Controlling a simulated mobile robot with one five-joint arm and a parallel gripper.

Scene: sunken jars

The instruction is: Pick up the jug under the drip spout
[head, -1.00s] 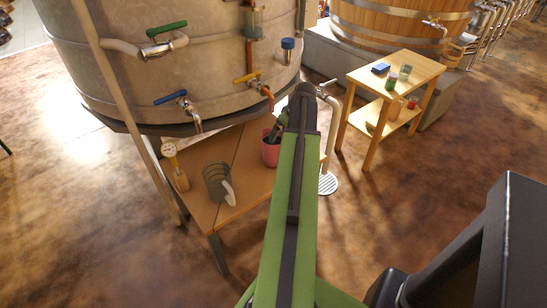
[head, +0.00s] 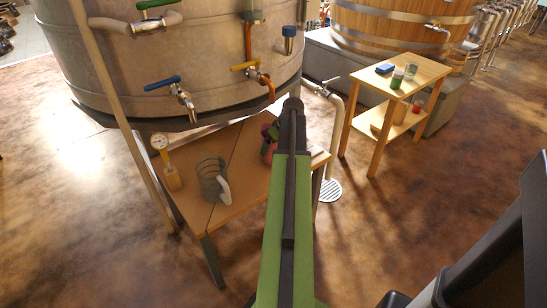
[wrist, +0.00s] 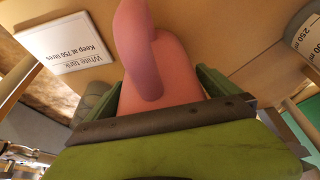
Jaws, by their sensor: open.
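A pink jug (wrist: 168,85) with a thick curved handle (wrist: 135,40) stands on the low wooden table (head: 245,165). In the head view the pink jug (head: 267,153) is mostly hidden by my arm, below the copper spout (head: 270,88) of the yellow-handled tap. My gripper (wrist: 155,92) is open, with its green jaws on either side of the pink jug in the wrist view. I cannot tell whether they touch it. A grey jug (head: 208,178) with a pale handle stands farther left; its marked side also shows in the wrist view (wrist: 307,35).
A big grey tank (head: 110,70) overhangs the table. A white card (wrist: 63,42) lies near the pink jug. A standpipe (head: 333,140) rises to the right. Brown floor (head: 400,220) is clear at right.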

